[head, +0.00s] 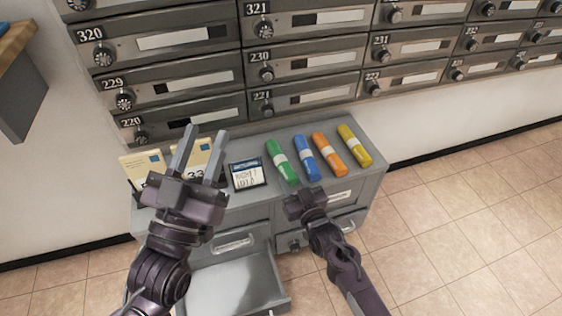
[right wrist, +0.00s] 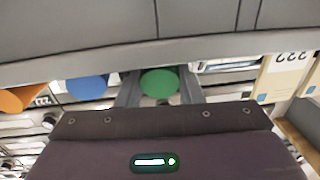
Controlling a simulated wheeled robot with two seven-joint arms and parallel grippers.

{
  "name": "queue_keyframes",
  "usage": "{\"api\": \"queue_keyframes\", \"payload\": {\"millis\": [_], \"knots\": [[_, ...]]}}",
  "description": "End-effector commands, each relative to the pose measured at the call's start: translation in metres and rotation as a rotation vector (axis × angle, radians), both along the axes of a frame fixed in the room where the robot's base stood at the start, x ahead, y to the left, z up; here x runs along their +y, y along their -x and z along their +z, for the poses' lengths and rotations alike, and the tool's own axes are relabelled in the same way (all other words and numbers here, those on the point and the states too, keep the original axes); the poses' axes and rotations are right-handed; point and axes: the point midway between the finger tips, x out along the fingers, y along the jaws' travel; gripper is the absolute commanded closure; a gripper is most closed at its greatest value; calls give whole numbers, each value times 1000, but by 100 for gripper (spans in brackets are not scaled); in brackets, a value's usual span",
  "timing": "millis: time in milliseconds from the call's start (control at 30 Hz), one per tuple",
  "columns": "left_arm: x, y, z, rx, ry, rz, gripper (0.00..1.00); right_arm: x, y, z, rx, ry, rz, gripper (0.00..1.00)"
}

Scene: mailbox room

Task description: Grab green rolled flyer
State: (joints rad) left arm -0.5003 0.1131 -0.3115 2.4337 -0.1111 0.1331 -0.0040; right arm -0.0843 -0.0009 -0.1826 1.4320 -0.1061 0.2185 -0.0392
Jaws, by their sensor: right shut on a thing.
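The green rolled flyer (head: 280,160) has a white band and lies on top of the grey cabinet (head: 215,212), leftmost in a row of rolled flyers. My right gripper (head: 294,187) is at its near end. In the right wrist view the round green end of the flyer (right wrist: 160,82) sits between the two fingers, and the gripper is shut on it. Its fingertips are mostly hidden in the head view. My left gripper (head: 204,142) is open and empty, raised in front of the cabinet's left part.
Blue (head: 306,158), orange (head: 329,154) and yellow (head: 354,145) rolled flyers lie to the right. Mailboxes (head: 180,88) rise behind. A lower drawer (head: 235,284) is pulled open.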

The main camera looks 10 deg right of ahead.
Motion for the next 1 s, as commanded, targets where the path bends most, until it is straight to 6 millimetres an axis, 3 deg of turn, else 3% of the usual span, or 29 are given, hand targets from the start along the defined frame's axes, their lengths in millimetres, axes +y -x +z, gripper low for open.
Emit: {"api": "queue_keyframes", "payload": {"millis": [867, 1000], "knots": [[0, 0, 35, -1, 1, 1, 64, 0, 0, 34, -1, 0, 0, 88], [0, 0, 42, -1, 1, 1, 64, -2, 7, 35, 1, 0, 0, 88]]}}
